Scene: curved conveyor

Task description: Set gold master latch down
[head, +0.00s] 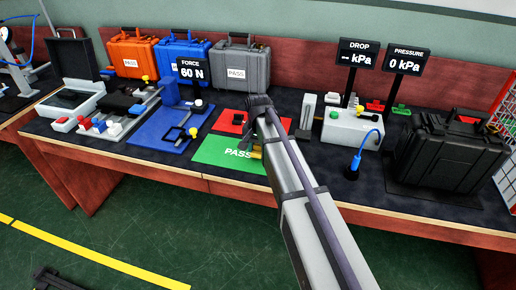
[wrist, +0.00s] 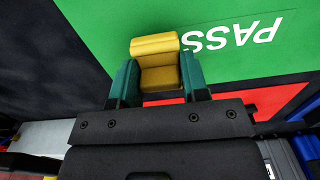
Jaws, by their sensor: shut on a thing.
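The gold master latch (wrist: 156,47) is a small yellow block with a raised lip, held between the two teal fingers of my gripper (wrist: 158,82) in the wrist view. My gripper is shut on it. Behind the latch lies the green mat (wrist: 215,62) marked PASS. In the head view, the latch (head: 256,152) shows as a small yellow patch over the right part of the green PASS mat (head: 215,152). My arm hides most of my gripper there. I cannot tell whether the latch touches the mat.
A red mat (head: 229,122) adjoins the green one. A blue fixture (head: 160,130) with a yellow-tipped part stands left. A pressure box (head: 350,128) and a black case (head: 447,150) stand right. Orange (head: 133,50), blue (head: 183,60) and grey (head: 240,58) cases line the back.

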